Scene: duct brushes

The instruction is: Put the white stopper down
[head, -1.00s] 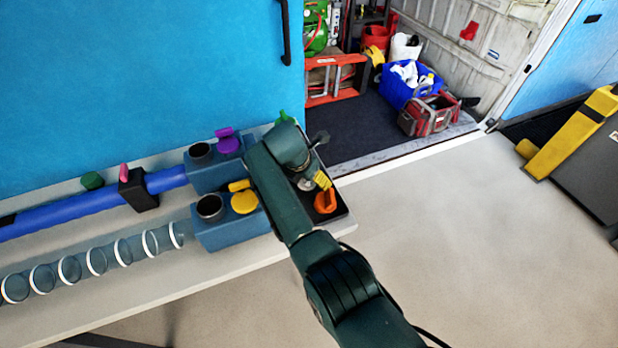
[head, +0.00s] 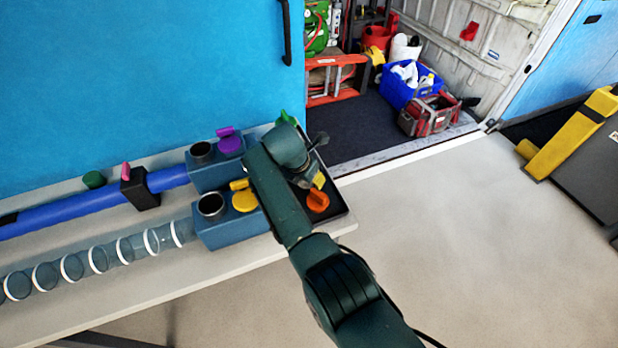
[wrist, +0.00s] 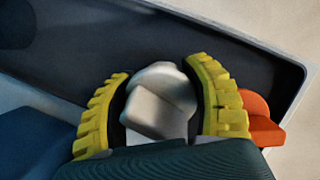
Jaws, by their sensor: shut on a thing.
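The white stopper (wrist: 158,104) sits between the yellow ribbed fingers of my gripper (wrist: 160,72) in the wrist view, and both fingers press on its sides. The dark tray (wrist: 225,50) lies beneath and beyond it. I cannot tell whether the stopper touches the tray floor. In the head view my gripper (head: 311,182) is low over the tray (head: 341,207), and my arm hides the white stopper there. An orange stopper (head: 317,201) lies in the tray close beside my gripper. It also shows just right of the right finger in the wrist view (wrist: 262,122).
Two blue blocks with round ports (head: 228,230) (head: 205,176) stand left of the tray, with yellow (head: 245,202) and purple (head: 229,143) stoppers on them. A green stopper (head: 287,117) is at the tray's far end. Blue (head: 90,205) and clear (head: 95,258) tubes run left.

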